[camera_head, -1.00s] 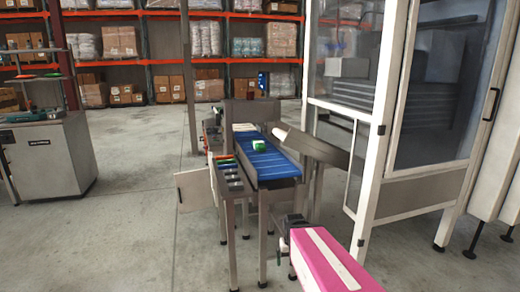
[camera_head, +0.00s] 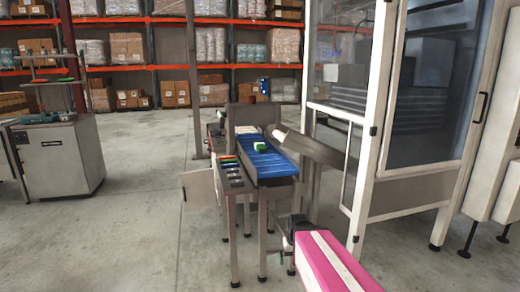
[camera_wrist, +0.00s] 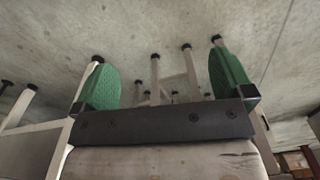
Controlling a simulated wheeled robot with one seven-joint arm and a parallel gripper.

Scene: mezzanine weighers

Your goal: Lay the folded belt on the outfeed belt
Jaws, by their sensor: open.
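The outfeed belt appears to be the blue conveyor belt (camera_head: 272,167) on a metal frame in the middle of the head view. A small green and white object (camera_head: 259,146) sits on it; I cannot tell whether this is the folded belt. No other folded belt can be made out clearly. My gripper (camera_head: 287,243) is at the end of my pink arm, in front of and below the conveyor in the picture. In the wrist view my gripper (camera_wrist: 165,82) is open, its green fingertips wide apart with nothing between them, facing floor and metal legs.
A narrow stand with coloured parts (camera_head: 232,172) adjoins the conveyor's left side. A grey metal chute (camera_head: 312,147) slopes at its right. A glazed white-framed enclosure (camera_head: 378,130) stands right. A grey workbench (camera_head: 60,155) is far left. Open floor (camera_head: 145,235) lies between.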

